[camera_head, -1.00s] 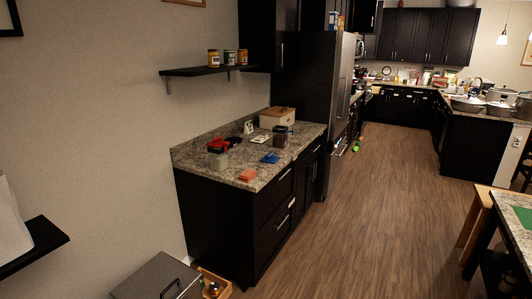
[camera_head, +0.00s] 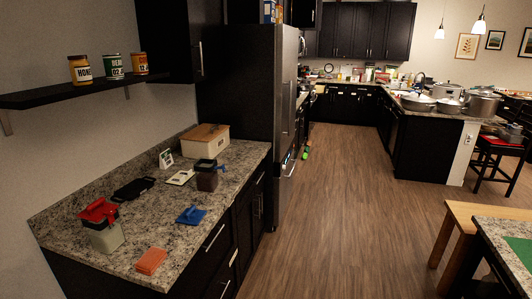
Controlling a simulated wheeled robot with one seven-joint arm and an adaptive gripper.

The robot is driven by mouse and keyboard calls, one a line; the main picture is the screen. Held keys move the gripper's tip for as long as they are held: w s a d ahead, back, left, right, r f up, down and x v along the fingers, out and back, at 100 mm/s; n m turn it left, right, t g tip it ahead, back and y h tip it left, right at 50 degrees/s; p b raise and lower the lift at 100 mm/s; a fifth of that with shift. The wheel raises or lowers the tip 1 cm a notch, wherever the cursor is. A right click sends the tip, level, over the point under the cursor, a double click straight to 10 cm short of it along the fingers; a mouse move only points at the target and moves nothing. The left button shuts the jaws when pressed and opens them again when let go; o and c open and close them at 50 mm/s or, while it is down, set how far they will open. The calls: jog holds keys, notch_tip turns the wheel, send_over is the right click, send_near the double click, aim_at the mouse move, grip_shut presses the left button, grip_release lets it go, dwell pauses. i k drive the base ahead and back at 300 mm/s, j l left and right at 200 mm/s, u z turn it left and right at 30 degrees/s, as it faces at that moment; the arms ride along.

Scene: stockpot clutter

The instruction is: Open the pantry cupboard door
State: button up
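A black wall cupboard (camera_head: 165,40) hangs above the far end of the granite counter, left of the tall fridge (camera_head: 240,95). Its door looks shut, and a vertical metal handle (camera_head: 200,58) shows near its right edge. Black base cupboards (camera_head: 247,215) with metal handles sit under the counter, and their fronts look shut. No label shows which one is the pantry cupboard. My gripper is not in view.
The granite counter (camera_head: 130,225) holds a red-lidded container (camera_head: 103,230), a dark jar (camera_head: 207,178), a box (camera_head: 205,140), a blue item (camera_head: 190,214) and orange sponges (camera_head: 151,261). A shelf (camera_head: 70,95) carries three jars. The wood floor (camera_head: 345,210) is open. A table (camera_head: 500,235) stands right.

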aim_at(207, 22)
jog(key=i, duration=1.8)
